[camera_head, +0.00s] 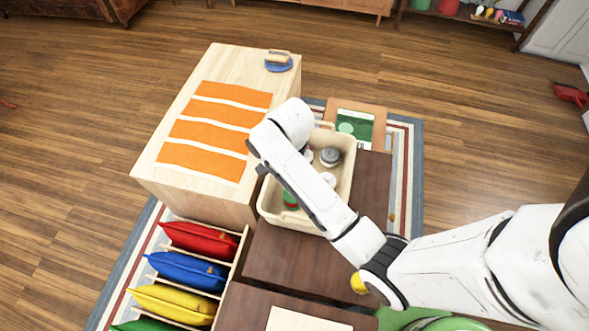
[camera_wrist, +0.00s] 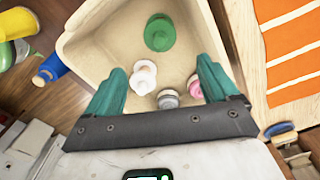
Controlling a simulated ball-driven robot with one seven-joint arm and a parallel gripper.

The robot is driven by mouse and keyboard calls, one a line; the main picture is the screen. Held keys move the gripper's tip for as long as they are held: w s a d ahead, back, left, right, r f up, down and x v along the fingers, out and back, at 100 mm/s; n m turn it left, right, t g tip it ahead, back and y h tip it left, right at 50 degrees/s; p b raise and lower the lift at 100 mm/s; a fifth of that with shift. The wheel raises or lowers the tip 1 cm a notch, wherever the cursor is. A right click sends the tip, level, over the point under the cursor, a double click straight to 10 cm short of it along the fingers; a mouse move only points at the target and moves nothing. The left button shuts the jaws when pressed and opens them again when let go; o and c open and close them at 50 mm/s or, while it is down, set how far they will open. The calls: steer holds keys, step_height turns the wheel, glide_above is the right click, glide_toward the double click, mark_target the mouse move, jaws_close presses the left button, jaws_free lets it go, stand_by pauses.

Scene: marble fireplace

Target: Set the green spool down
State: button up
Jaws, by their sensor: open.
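The green spool (camera_wrist: 160,33) lies inside the cream bin (camera_wrist: 88,50), near its top wall in the wrist view. In the head view, the green spool (camera_head: 290,198) shows in the lower left of the bin (camera_head: 348,165), partly behind my arm. My gripper (camera_wrist: 160,88) is open above the bin, its two teal fingers wide apart. The green spool is beyond the fingertips and apart from them. A white spool (camera_wrist: 144,74), a grey spool (camera_wrist: 167,99) and a pink spool (camera_wrist: 194,87) appear between or near the fingers.
A pale wooden block with orange stripes (camera_head: 202,145) stands left of the bin, with a blue item (camera_head: 278,62) at its far corner. A green-lined wooden tray (camera_head: 366,110) is behind the bin. Coloured cushions (camera_head: 198,238) fill a rack at lower left. Dark tabletop (camera_head: 290,260) is bare nearby.

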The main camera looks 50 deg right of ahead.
steer(key=s+a+r+n, duration=0.1)
steer(key=s+a+n, duration=0.2)
steer(key=s+n, duration=0.5)
steer(key=s+a+r+n+t, duration=0.1)
steer(key=s+a+r+n, duration=0.1)
steer(key=s+n, duration=0.6)
steer(key=shift+a+r+n, duration=0.2)
steer(key=shift+a+n, duration=0.25)
steer(key=shift+n, duration=0.25)
steer(key=shift+s, duration=0.1)
